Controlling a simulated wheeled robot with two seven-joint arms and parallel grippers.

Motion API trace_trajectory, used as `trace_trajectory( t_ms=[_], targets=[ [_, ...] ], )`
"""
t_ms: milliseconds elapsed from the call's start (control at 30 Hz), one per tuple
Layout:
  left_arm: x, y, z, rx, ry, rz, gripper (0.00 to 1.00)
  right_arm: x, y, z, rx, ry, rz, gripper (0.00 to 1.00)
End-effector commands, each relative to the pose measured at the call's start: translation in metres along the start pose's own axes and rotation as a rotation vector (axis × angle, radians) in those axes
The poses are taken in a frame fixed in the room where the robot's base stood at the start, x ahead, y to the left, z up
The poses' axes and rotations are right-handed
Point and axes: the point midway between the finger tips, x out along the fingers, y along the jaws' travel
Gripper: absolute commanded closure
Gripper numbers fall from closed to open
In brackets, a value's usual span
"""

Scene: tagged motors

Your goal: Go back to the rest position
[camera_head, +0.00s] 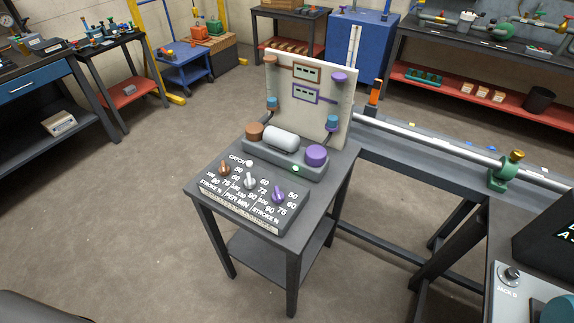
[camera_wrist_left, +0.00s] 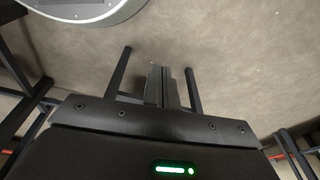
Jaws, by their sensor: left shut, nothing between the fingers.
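My left gripper (camera_wrist_left: 163,86) shows in the left wrist view with its two dark fingers together and nothing between them. Bare floor lies behind the fingertips. Neither gripper shows in the head view. In that view a small dark table (camera_head: 225,250) carries a sloped control panel (camera_head: 212,199) with a brown knob (camera_head: 224,168), a grey knob (camera_head: 249,181) and a purple knob (camera_head: 278,194). Behind the panel, a grey base holds a white cylinder (camera_head: 281,139) between brown and purple caps. A green light (camera_head: 296,168) glows on that base.
An upright pale board (camera_head: 310,110) stands at the table's back. A bench with a long metal rail (camera_head: 430,140) runs to the right. A grey box with a knob (camera_head: 510,274) is at lower right. A workbench (camera_head: 40,85) stands far left. The floor (camera_head: 110,220) left of the table is clear.

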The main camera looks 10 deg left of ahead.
Motion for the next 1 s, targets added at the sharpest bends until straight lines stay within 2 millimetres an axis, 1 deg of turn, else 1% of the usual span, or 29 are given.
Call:
trace_trajectory(
  t_ms=[33,100,133,200,300,400,500,567,1000],
  targets=[
    [0.025,0.001,0.025,0.003,-0.024,0.002,1.0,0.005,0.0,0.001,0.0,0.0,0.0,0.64],
    [0.049,0.002,0.054,0.007,-0.039,0.003,1.0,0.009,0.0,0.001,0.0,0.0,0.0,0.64],
    [0.056,0.003,0.067,0.008,-0.044,0.004,1.0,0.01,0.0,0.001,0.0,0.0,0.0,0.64],
    [0.07,0.003,0.093,0.012,-0.056,0.005,1.0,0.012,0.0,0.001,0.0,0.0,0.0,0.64],
    [0.082,0.004,0.122,0.016,-0.07,0.006,1.0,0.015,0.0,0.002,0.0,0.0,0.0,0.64],
    [0.087,0.003,0.14,0.018,-0.077,0.006,1.0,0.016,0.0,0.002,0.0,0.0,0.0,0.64],
    [0.089,0.003,0.149,0.02,-0.08,0.006,1.0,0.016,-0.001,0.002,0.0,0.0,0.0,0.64],
    [0.089,0.003,0.151,0.02,-0.08,0.006,1.0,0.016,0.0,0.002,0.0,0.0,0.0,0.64],
    [0.089,0.003,0.151,0.02,-0.081,0.006,1.0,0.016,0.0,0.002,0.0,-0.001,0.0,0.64]
  ],
)
